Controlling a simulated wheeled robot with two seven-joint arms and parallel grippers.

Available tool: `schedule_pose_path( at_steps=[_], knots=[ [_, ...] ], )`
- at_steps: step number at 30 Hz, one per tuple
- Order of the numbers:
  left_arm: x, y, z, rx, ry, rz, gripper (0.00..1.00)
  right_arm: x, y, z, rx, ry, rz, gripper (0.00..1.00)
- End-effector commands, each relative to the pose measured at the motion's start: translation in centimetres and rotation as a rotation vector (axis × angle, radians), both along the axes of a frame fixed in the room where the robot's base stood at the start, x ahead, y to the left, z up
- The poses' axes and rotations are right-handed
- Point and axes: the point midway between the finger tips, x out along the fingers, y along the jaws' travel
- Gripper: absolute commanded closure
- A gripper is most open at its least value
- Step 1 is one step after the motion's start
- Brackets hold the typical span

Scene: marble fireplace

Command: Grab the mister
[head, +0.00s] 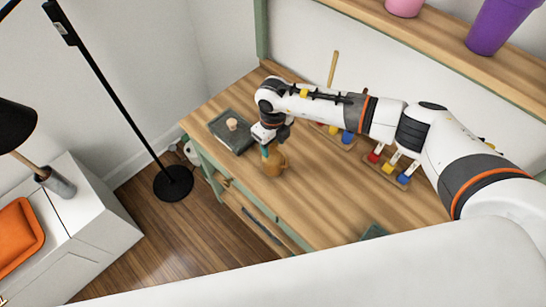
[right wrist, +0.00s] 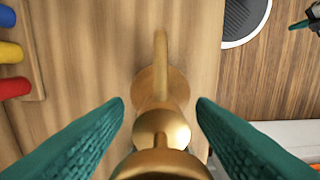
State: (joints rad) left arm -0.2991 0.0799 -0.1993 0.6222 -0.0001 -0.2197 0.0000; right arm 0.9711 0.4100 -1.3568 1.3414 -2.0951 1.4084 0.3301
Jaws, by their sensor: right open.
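The mister (head: 276,162) is a small golden, brass-like vessel standing on the wooden tabletop (head: 315,195), near its front left edge. My right gripper (head: 266,153) reaches down to it from above. In the right wrist view, the teal fingers of the right gripper (right wrist: 161,103) are open, one on each side of the mister (right wrist: 162,128). Its round knob and narrow curved part show between them, with gaps to both fingers. A teal-tipped dark part, likely my left gripper (right wrist: 301,25), shows at the top right corner; its jaws cannot be made out.
A dark green tray (head: 224,136) with a small pale knobbed item lies left of the mister. Racks of coloured-handled tools (head: 387,170) stand toward the back. A black floor lamp (head: 173,183) and white cabinet (head: 85,225) are at left. The front right tabletop is mostly clear.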

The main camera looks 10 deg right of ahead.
Motion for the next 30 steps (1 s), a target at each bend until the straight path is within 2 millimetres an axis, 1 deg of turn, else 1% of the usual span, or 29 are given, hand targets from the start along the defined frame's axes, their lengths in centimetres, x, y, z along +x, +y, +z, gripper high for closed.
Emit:
schedule_pose_path(
  at_steps=[2, 3, 11, 23, 26, 30],
  knots=[
    [-0.2, 0.0, 0.0, 0.001, 0.003, 0.0, 1.0, 0.0, 0.0, 0.0, 0.0, 0.0, 0.0, 0.51],
    [-0.2, 0.0, 0.0, 0.001, 0.003, 0.0, 1.0, 0.0, 0.0, 0.0, 0.0, 0.0, 0.0, 0.57],
    [-0.2, 0.0, -0.1, 0.001, 0.004, -0.001, 1.0, 0.0, 0.0, 0.0, 0.0, 0.0, 0.0, 1.0],
    [-0.3, 0.0, -0.2, 0.001, 0.005, -0.001, 1.0, 0.1, 0.0, 0.4, 0.001, -0.002, 0.0, 1.0],
    [-0.3, 0.0, -0.6, 0.001, 0.005, -0.001, 1.0, 0.2, 0.1, 1.4, 0.001, -0.004, 0.001, 1.0],
    [-0.3, 0.0, -1.5, 0.001, 0.005, -0.001, 1.0, 0.2, 0.0, 4.0, 0.002, -0.006, 0.001, 1.0]
  ],
)
